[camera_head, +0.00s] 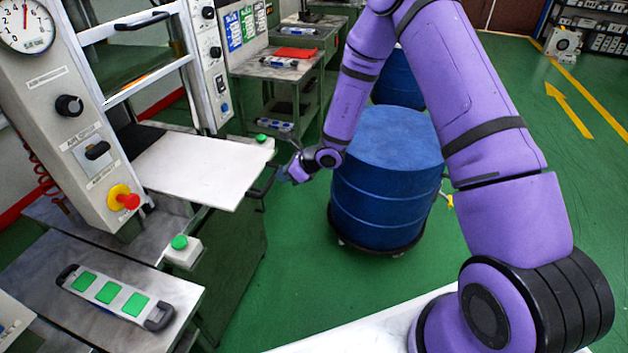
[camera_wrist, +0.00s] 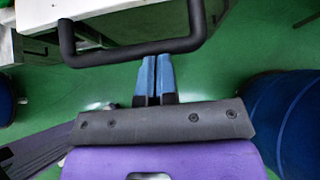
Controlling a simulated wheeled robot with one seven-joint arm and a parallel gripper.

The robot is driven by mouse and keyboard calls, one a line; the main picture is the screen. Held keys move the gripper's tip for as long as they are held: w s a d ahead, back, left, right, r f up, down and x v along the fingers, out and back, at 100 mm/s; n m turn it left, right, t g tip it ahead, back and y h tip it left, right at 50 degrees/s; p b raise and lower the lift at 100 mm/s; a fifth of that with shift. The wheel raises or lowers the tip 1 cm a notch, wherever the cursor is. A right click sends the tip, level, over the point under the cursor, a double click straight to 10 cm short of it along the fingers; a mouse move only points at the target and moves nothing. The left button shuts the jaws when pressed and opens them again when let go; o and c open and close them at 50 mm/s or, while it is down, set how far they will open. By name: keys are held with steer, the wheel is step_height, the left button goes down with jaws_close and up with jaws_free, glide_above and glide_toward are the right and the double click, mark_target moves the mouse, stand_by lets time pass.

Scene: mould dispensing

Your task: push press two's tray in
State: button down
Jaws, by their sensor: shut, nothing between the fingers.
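The press tray (camera_head: 205,165) is a flat white plate that sticks out of the press at the left. Its dark bar handle (camera_head: 266,184) is on its right edge. The handle also shows as a black U-shaped bar (camera_wrist: 135,48) across the top of the wrist view. My gripper (camera_head: 291,170) is just right of the tray's handle edge. In the wrist view its blue fingers (camera_wrist: 155,77) are together and empty, with their tips close to the bar. I cannot tell whether they touch it.
A blue drum (camera_head: 385,190) on a wheeled base stands right of my gripper. The press panel (camera_head: 75,120) has a dial and a red knob. A two-handled bar with green pads (camera_head: 112,294) lies on the front-left bench.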

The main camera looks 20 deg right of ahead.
mark_target(216, 161)
steer(key=w+a, duration=0.4)
steer(key=a, duration=0.2)
steer(key=w+a, duration=0.5)
steer(key=a, duration=0.1)
steer(key=w+a, duration=0.4)
steer(key=a, duration=0.2)
steer(key=shift+w+a+f, duration=0.1)
steer(key=shift+w+a, duration=0.25)
steer(key=shift+a, duration=0.1)
steer(key=shift+w+a+r, duration=0.1)
steer(key=shift+a+r, duration=0.05)
steer(key=shift+r, duration=0.1)
